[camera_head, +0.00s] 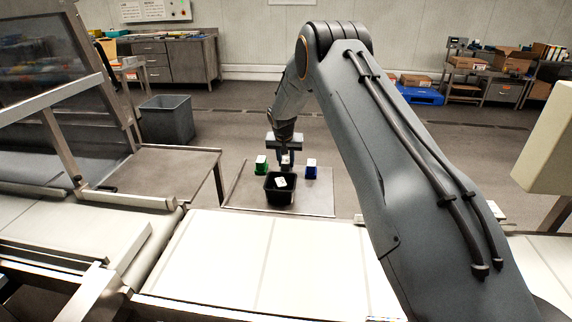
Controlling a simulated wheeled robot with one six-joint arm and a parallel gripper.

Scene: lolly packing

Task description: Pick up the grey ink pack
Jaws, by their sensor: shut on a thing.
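My gripper (286,155) hangs pointing down above the far side of the small metal table (236,198), behind the black bin. It is shut on a small pale pack (286,161), between the green pack and the blue pack. The pack is mostly hidden by the fingers and the bin, and too small to read its colour surely; it fits the grey ink pack. I cannot tell whether it touches the table.
The black bin (280,197) stands just in front, with a white item (281,183) inside. A green pack (261,166) stands left and a blue pack (311,169) right of the gripper. A white-topped conveyor (240,260) lies nearer. A grey bin (167,120) stands on the floor.

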